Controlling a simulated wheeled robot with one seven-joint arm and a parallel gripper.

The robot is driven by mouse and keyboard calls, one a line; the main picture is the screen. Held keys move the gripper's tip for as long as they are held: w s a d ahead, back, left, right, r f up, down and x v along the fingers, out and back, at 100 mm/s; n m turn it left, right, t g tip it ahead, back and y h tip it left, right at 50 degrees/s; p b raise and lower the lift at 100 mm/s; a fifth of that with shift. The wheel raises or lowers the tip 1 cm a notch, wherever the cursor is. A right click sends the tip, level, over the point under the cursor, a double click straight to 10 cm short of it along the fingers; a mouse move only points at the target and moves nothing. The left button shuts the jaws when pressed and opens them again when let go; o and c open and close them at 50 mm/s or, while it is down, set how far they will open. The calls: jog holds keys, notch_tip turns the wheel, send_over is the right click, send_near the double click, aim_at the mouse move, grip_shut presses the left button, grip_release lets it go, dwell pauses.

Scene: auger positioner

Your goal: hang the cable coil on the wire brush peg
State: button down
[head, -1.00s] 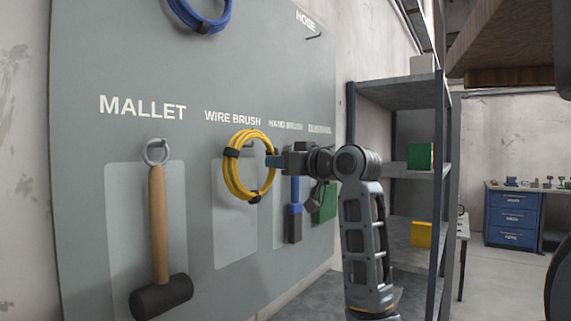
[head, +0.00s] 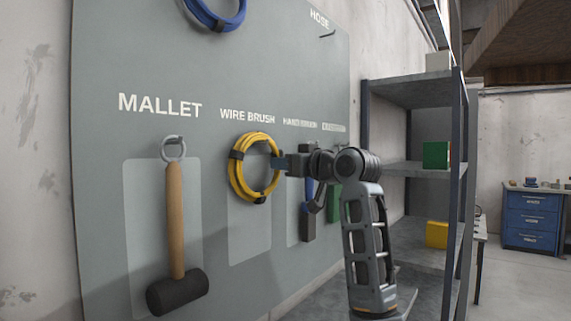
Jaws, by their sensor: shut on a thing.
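The yellow cable coil (head: 237,178) with black ties is upright in front of the grey pegboard panel, below the "WIRE BRUSH" label (head: 247,116). My gripper (head: 279,163) is shut on the coil's right side, reaching in from the right. The wire brush peg is not visible; the coil covers the area where it may be. I cannot tell whether the coil touches the panel or a peg. A pale outline (head: 250,240) shows behind and below the coil.
A mallet (head: 174,230) hangs on its peg to the left. A blue coil (head: 216,14) hangs above. A blue-handled brush (head: 308,222) and a green item (head: 334,203) hang just right, partly behind my arm. A shelf (head: 412,166) stands to the right of the panel.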

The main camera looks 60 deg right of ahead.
jog(key=shift+r, duration=0.1)
jog(key=c, duration=0.8)
grip_release()
jog(key=shift+s, duration=0.1)
jog(key=b+v, duration=0.1)
jog(key=v, duration=0.6)
jog(key=shift+s+a, duration=0.2)
jog(key=shift+s, duration=0.1)
